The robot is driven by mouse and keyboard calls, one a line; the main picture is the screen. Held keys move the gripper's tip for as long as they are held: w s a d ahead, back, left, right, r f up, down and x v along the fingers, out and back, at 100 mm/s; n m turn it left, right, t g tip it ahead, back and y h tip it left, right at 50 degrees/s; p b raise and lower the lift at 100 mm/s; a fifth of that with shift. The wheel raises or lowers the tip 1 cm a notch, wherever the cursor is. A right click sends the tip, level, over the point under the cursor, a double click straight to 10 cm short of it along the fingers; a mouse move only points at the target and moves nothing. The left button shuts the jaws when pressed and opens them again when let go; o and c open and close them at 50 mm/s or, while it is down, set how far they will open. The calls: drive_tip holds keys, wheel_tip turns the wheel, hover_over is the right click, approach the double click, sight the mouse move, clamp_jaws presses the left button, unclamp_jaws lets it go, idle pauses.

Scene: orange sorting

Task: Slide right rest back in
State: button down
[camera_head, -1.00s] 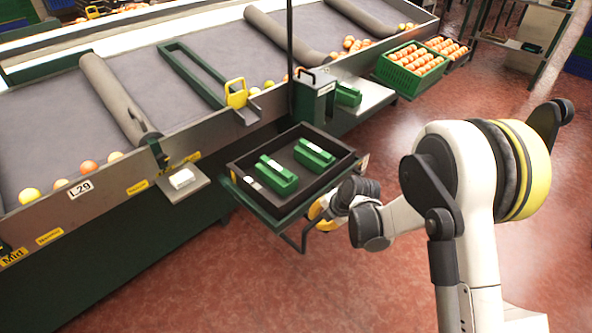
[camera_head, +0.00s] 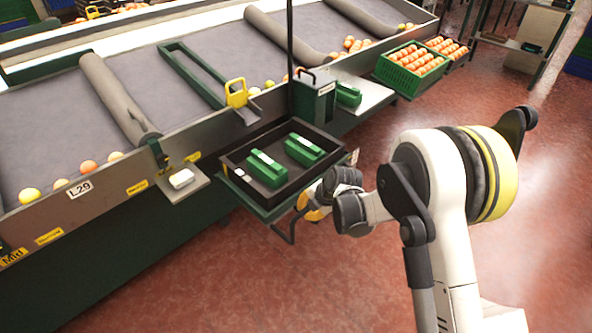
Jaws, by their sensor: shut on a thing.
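The right rest (camera_head: 250,206) is a green pull-out frame at the side of the sorting belt, with a dark handle bar (camera_head: 287,236) at its outer side. A black tray (camera_head: 306,180) with two green boxes lies on it. My gripper (camera_head: 305,205), with yellow parts, is at the outer edge of the rest, just below the tray's front right side. It is shut on the rest, by its handle as far as shows. The fingertips are largely hidden by the wrist and the tray edge.
A green post box (camera_head: 313,98) stands right behind the tray. A small shelf with a white item (camera_head: 182,178) juts out at left. A green crate of oranges (camera_head: 410,68) stands at the back right. The red floor is clear at front and right.

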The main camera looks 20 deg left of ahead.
drive_tip(key=shift+w+a, duration=0.35)
drive_tip(key=shift+a, duration=0.45)
drive_tip(key=shift+w+a, duration=0.3)
drive_tip(key=shift+a, duration=0.55)
drive_tip(key=shift+w+a, duration=0.35)
drive_tip(key=shift+a, duration=0.45)
drive_tip(key=c, duration=1)
unclamp_jaws()
drive_tip(key=shift+r, duration=0.15)
drive_tip(key=shift+r+p, duration=1.75)
drive_tip(key=shift+r, duration=1.6)
